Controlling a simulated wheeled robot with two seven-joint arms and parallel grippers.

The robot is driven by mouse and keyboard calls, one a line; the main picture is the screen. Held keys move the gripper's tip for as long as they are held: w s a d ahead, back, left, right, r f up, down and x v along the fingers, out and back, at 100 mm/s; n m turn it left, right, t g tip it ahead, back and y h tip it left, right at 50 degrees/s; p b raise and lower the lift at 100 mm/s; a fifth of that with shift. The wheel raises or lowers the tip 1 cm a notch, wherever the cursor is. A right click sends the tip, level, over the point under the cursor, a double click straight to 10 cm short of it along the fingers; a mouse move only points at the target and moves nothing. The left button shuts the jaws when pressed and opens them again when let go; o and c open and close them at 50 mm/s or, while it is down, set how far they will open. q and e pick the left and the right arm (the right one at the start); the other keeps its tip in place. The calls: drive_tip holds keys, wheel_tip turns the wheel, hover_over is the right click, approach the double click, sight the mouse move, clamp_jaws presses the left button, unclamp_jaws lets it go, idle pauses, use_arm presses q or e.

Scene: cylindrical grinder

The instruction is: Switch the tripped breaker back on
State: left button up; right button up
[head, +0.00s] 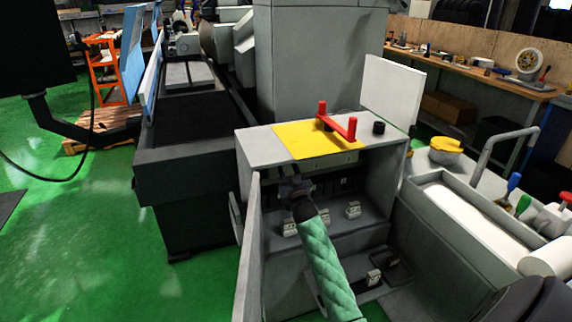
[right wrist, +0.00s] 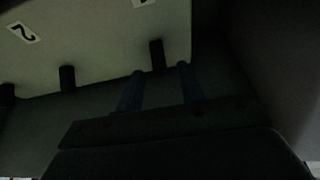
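The grey electrical cabinet (head: 385,200) stands open in the head view. A dark breaker row (head: 345,183) sits inside, under its top. My right gripper (head: 293,172) reaches into the cabinet in front of this row. In the right wrist view, a pale panel (right wrist: 100,35) carries a label "2" and several black levers. Both fingers of my right gripper (right wrist: 160,75) are apart, with one lever (right wrist: 157,55) between their tips. Contact cannot be told in the dim light. Which lever is tripped cannot be told. My left gripper is not in view.
The open cabinet door (head: 248,250) stands left of my right arm. A yellow plate (head: 300,143) and a red handle (head: 338,122) are on the cabinet top. White-labelled parts (head: 353,209) sit on a lower ledge. A dark machine bed (head: 190,150) stands left.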

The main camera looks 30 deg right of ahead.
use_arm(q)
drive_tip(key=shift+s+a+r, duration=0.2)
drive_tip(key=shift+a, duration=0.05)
use_arm(e)
drive_tip(key=shift+w+d+r, duration=0.15)
drive_tip(key=shift+w+r, duration=0.1)
drive_tip(key=shift+w, duration=0.4)
drive_tip(key=shift+c, duration=0.5)
clamp_jaws()
drive_tip(key=r+g+p, duration=0.1)
drive_tip(key=p, duration=0.3)
drive_tip(key=shift+w+g+p, duration=0.1)
drive_tip(key=shift+g+p, duration=0.2)
drive_tip(key=shift+p, duration=0.1)
drive_tip(key=shift+o, duration=0.5)
unclamp_jaws()
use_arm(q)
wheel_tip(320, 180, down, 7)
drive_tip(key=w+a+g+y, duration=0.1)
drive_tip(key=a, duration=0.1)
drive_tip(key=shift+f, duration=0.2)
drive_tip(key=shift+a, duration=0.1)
use_arm(e)
drive_tip(key=shift+f, duration=0.1)
